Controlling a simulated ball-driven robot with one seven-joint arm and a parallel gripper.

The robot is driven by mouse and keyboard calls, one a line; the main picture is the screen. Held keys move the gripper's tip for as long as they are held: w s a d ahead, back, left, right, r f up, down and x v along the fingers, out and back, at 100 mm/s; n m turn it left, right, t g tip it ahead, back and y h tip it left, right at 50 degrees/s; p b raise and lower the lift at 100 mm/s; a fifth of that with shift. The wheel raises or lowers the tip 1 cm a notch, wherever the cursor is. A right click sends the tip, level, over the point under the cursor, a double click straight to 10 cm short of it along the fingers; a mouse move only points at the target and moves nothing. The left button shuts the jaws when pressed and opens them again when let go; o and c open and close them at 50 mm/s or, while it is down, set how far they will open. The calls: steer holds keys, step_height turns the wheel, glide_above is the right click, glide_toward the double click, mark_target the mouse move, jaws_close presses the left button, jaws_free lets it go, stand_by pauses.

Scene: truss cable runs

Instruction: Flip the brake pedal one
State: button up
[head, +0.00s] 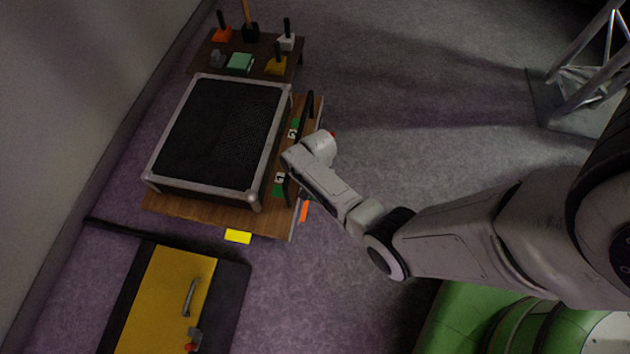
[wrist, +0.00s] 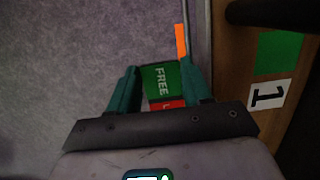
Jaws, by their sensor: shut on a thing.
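In the wrist view, my gripper (wrist: 160,82) has its two teal fingers either side of a small plate, brake pedal one (wrist: 160,80). The plate is green with the word FREE, and a red strip with partly hidden lettering is at its lower edge. The fingers are shut on it. A white label with a 1 (wrist: 266,96) is on the wooden board to the right, beside a green patch (wrist: 278,54). In the head view my arm reaches the board's right edge and its end hides the fingers and the plate.
A case with a black mesh top (head: 220,135) covers most of the wooden board (head: 200,211). A yellow panel with a handle (head: 170,290) lies nearer. Open carpet is to the right.

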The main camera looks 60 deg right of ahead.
steer(key=shift+w+d+r+y, duration=0.15)
steer(key=shift+d+y, duration=0.15)
steer(key=shift+y, duration=0.5)
steer(key=shift+r+g+y+b, duration=0.15)
steer(key=shift+g+y+b, duration=0.15)
steer(key=shift+g+y, duration=0.1)
steer(key=o, duration=0.8)
steer(key=p+v, duration=0.5)
steer(key=v, duration=0.6)
